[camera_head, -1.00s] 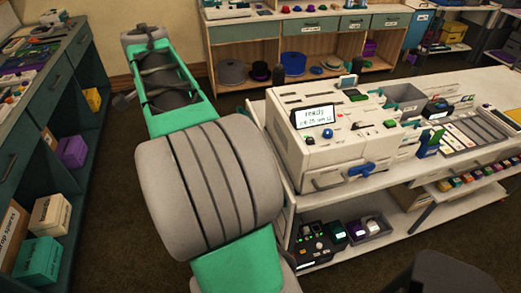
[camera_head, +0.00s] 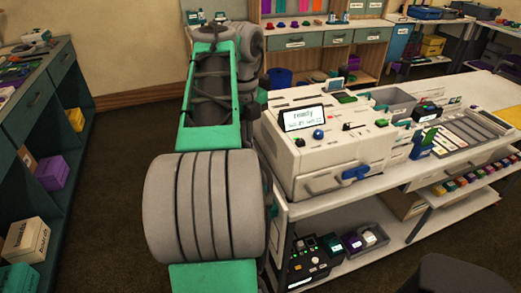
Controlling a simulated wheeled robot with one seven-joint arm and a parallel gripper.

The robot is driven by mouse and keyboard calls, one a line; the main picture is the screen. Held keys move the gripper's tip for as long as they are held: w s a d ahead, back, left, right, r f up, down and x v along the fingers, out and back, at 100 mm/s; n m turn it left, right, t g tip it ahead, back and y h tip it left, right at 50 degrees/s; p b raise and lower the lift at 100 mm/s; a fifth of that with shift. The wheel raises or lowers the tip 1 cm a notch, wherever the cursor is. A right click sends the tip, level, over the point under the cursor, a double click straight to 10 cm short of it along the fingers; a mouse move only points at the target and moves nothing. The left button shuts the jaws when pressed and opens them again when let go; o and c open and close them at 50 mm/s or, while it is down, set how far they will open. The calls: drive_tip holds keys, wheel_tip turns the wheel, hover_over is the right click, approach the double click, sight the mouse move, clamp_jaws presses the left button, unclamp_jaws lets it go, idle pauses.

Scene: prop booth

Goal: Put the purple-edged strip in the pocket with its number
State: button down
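I cannot make out a purple-edged strip or a numbered pocket in this view. A cream machine (camera_head: 325,155) with a small lit screen reading "ready" (camera_head: 303,118) stands on a white bench. A tray with grey slots (camera_head: 472,132) lies to its right; no numbers are legible on it. My green and grey arm rises left of the machine, and its far part bends down beside the machine's left side. My gripper does not show; the arm or the machine hides it, or it is out of frame.
The white bench (camera_head: 345,212) has a lower shelf holding a dark device (camera_head: 312,258) and small bins. A dark green cabinet (camera_head: 38,110) stands at the left, with boxes below. A wooden shelf unit (camera_head: 330,60) stands behind. Brown floor between cabinet and arm is clear.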

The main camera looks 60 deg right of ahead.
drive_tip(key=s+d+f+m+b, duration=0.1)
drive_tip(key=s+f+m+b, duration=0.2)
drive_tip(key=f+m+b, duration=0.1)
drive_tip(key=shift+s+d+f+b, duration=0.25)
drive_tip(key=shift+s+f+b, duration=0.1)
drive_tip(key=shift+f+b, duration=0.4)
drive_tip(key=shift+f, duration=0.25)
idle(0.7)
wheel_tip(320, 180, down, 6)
drive_tip(key=b, duration=0.6)
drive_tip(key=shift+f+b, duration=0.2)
drive_tip(key=shift+b, duration=0.2)
idle(0.6)
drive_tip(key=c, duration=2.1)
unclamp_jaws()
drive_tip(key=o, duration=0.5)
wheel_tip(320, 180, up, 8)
drive_tip(key=p, duration=0.7)
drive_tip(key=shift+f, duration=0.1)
